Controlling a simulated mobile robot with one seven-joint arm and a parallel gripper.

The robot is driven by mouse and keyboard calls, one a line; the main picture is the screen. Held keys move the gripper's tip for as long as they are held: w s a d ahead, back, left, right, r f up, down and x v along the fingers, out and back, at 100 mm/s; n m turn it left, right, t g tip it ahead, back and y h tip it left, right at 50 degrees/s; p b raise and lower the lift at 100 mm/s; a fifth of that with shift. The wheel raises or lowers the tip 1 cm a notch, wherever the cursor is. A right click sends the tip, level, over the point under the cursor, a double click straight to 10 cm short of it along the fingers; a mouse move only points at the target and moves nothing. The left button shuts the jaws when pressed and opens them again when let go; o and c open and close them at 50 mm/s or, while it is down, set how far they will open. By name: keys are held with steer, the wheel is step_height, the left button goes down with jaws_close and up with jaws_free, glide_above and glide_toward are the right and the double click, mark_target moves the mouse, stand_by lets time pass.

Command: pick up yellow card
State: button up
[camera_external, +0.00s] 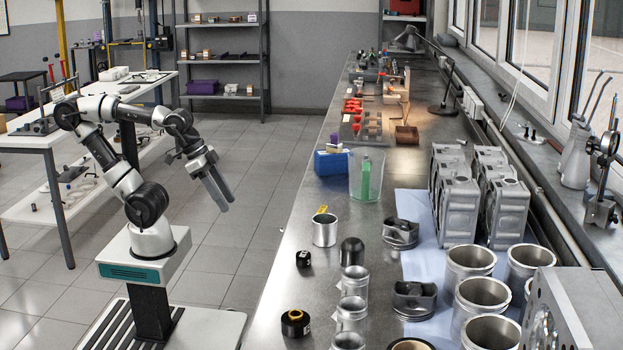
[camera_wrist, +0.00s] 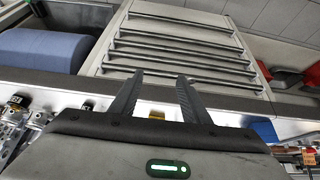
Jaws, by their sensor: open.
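A small yellow piece (camera_external: 321,209), which looks like the yellow card, shows at the top rim of a silver metal cylinder (camera_external: 325,232) on the long workbench (camera_external: 290,225). I cannot tell whether it is inside the cylinder or behind it. My gripper (camera_external: 226,203) hangs over the floor left of the bench, pointing down and right, well apart from the card. In the wrist view my gripper (camera_wrist: 160,75) is open, with nothing between its fingers. I cannot make out the card for sure in the wrist view.
Near the cylinder stand a clear container (camera_external: 367,180) with a green item, a dark cylinder (camera_external: 352,252), pistons (camera_external: 400,233) and several metal sleeves (camera_external: 471,262). In the wrist view, a drawer cabinet (camera_wrist: 180,55) and a blue roll (camera_wrist: 42,50) lie beyond the fingers.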

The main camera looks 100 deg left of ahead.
steer(key=o, duration=0.7)
steer(key=shift+c, duration=0.2)
step_height(320, 180, up, 14)
steer(key=m+g+p, duration=0.2)
steer(key=g+p, duration=0.4)
steer(key=p, duration=1.5)
glide_above(322, 209)
step_height(322, 209, down, 12)
steer(key=shift+a+f+b, duration=0.1)
steer(key=shift+b, duration=0.8)
steer(key=shift+d+f, duration=0.15)
steer(key=shift+f, duration=1.15)
steer(key=shift+d+f, duration=0.1)
steer(key=shift+f, duration=1.2)
